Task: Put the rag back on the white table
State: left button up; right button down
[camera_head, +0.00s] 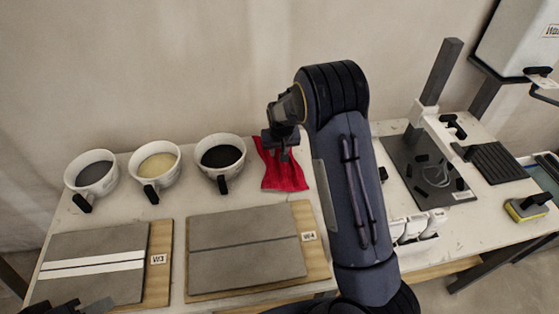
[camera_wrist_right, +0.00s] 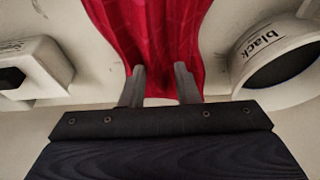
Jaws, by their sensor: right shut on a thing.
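The red rag (camera_head: 282,172) is at the back of the white table (camera_head: 186,203), to the right of the cup with dark contents. My right gripper (camera_head: 281,150) points down at the rag's upper part and is shut on it. In the right wrist view the rag (camera_wrist_right: 160,40) runs between and beyond the two grey fingertips (camera_wrist_right: 160,88). The rag's lower part seems to lie on or just over the table; I cannot tell which. At the bottom left of the head view, dark parts of my left gripper (camera_head: 84,307) show, too cut off to read its jaws.
Three white cups stand at the back: grey (camera_head: 92,172), yellow (camera_head: 156,165) and dark (camera_head: 221,157). The dark one, marked "black", is close to the rag. Tile boards W3 (camera_head: 95,264) and W4 (camera_head: 246,245) lie in front. A stand (camera_head: 430,170) is on the right.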

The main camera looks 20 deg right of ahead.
jog(key=b+x, duration=0.2)
jog(key=x, duration=0.2)
jog(key=shift+s+f, duration=0.15)
jog(key=shift+f, duration=0.05)
jog(key=shift+r, duration=0.1)
jog(key=c, duration=1.1)
grip_release()
